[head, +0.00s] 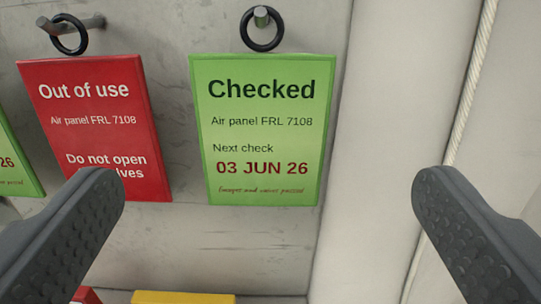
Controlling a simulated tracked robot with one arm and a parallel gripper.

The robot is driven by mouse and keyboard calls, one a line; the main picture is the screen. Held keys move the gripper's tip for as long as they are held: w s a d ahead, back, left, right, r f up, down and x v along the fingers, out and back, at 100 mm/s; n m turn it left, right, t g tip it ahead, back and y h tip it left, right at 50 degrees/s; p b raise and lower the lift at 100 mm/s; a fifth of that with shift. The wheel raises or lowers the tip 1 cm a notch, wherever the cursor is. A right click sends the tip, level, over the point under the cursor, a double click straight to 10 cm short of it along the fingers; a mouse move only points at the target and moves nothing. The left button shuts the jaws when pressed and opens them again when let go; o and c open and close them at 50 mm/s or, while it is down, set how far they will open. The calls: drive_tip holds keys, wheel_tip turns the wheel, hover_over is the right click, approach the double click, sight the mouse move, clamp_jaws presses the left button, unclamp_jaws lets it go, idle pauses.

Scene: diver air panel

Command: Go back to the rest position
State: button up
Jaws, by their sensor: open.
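My gripper (268,198) is open and empty, with one dark textured finger at the lower left and one at the lower right. Between and beyond the fingers, a green tag (262,130) reading "Checked, Air panel FRL 7108, Next check 03 JUN 26" hangs by a black ring (262,30) on a metal peg (261,13). The fingers look apart from the tag. A red tag (95,130) reading "Out of use" hangs by its own ring on a peg to the left. The left finger covers part of its lower text.
Another green tag (15,160) is cut off at the left edge. The grey wall (200,235) is bare below the tags. A pale vertical column (390,130) and a rope (466,110) stand at the right. A yellow object (185,298) shows at the bottom edge.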

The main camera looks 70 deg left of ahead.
drive_tip(key=w+d+r+m+t+h, duration=0.15)
drive_tip(key=w+d+r+t, duration=0.25)
drive_tip(key=r, duration=0.5)
drive_tip(key=w+d+r+m+t+h, duration=0.1)
drive_tip(key=w+d+r+t+h, duration=0.3)
drive_tip(key=r, duration=0.5)
drive_tip(key=s+d+r+m+t+h, duration=0.2)
drive_tip(key=d+r+m+t+h, duration=0.4)
drive_tip(key=d+r, duration=0.6)
drive_tip(key=s+d+r+m+g+h, duration=0.2)
drive_tip(key=s+d+r+m+h, duration=0.2)
drive_tip(key=s+d+r+h, duration=0.35)
drive_tip(key=s+d+r+m+g+y, duration=0.1)
drive_tip(key=s+d+g+y, duration=0.15)
drive_tip(key=s, duration=0.95)
wheel_tip(320, 180, down, 13)
drive_tip(key=b, duration=1.3)
drive_tip(key=shift+w+d+r+g, duration=0.2)
drive_tip(key=shift+w+d+g, duration=0.15)
drive_tip(key=shift+d, duration=0.1)
drive_tip(key=shift+s+h, duration=0.1)
drive_tip(key=shift+h, duration=0.15)
